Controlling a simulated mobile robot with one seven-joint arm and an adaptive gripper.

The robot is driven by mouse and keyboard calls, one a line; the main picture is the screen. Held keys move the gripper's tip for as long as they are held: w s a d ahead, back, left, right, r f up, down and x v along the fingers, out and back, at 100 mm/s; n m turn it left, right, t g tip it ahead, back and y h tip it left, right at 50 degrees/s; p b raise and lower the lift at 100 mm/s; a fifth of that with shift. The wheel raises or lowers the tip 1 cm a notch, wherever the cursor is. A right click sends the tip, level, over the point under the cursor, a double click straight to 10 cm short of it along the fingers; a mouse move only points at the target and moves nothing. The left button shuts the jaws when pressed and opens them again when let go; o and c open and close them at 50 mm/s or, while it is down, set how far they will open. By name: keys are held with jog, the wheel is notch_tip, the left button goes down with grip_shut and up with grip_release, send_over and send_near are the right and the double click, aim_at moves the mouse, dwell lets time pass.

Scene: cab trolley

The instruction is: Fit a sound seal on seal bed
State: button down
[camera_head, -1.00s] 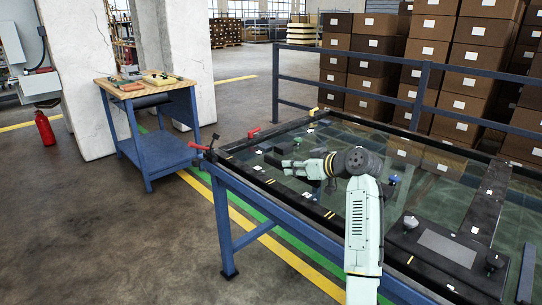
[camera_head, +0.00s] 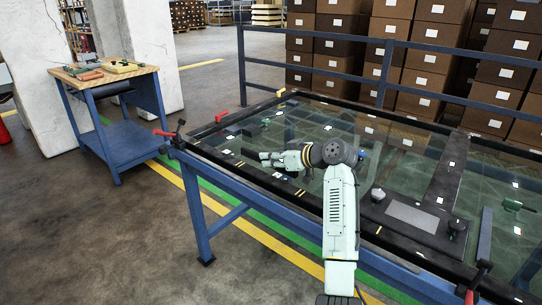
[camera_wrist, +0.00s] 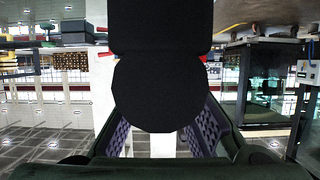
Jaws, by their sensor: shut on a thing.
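Small dark blocks (camera_head: 253,129) lie on the trolley beyond the gripper. I cannot tell which part is the seal bed.
A black panel with a grey plate (camera_head: 413,217) and knobs lies right of my arm. A workbench (camera_head: 108,73) stands left, and a blue rail (camera_head: 340,43) runs behind.

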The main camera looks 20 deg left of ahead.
aim_at(271, 179)
jog(key=shift+f+b, duration=1.1)
jog(key=shift+f, duration=1)
jog(key=shift+f, duration=0.15)
jog(key=c, duration=1.5)
grip_release()
